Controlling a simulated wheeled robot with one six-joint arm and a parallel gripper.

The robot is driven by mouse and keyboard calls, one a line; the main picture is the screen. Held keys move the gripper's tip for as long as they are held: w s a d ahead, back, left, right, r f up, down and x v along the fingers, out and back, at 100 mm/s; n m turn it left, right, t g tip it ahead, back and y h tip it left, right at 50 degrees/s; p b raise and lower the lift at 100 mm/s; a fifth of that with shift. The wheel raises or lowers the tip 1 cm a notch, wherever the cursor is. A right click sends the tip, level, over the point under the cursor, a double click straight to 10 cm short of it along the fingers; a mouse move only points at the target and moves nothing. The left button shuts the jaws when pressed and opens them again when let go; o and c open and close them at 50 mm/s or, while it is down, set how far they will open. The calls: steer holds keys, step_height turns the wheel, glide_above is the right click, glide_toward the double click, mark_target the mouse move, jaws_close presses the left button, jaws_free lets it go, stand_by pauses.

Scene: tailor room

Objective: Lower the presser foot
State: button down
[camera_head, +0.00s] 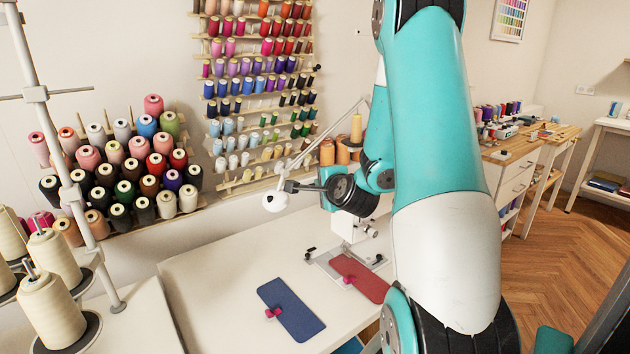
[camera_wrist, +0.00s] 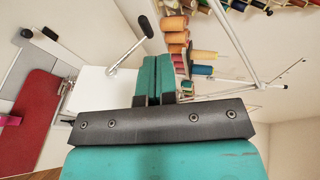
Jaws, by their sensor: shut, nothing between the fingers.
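The white sewing machine (camera_head: 347,228) stands on the white table, mostly hidden behind my arm in the head view. Part of its white body (camera_wrist: 88,90) shows at the left of the wrist view. A thin metal lever with a black grip (camera_wrist: 145,27) rises beside the body, beyond and left of my fingertips. My gripper (camera_wrist: 155,62) is shut and empty, apart from the lever. A red fabric piece (camera_head: 360,277) with a pink clip lies at the machine's metal plate (camera_head: 324,262). I cannot make out the presser foot itself.
A blue fabric piece (camera_head: 291,309) with a pink clip lies on the table (camera_head: 222,270). A white lamp (camera_head: 275,201) hangs near my wrist. Orange thread cones (camera_wrist: 174,42) stand behind the machine. Thread racks fill the wall. The table's left part is clear.

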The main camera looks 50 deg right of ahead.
steer(key=p+x, duration=0.3)
steer(key=x, duration=0.6)
steer(key=shift+w+p, duration=0.15)
steer(key=shift+p, duration=0.2)
steer(key=shift+f, duration=0.15)
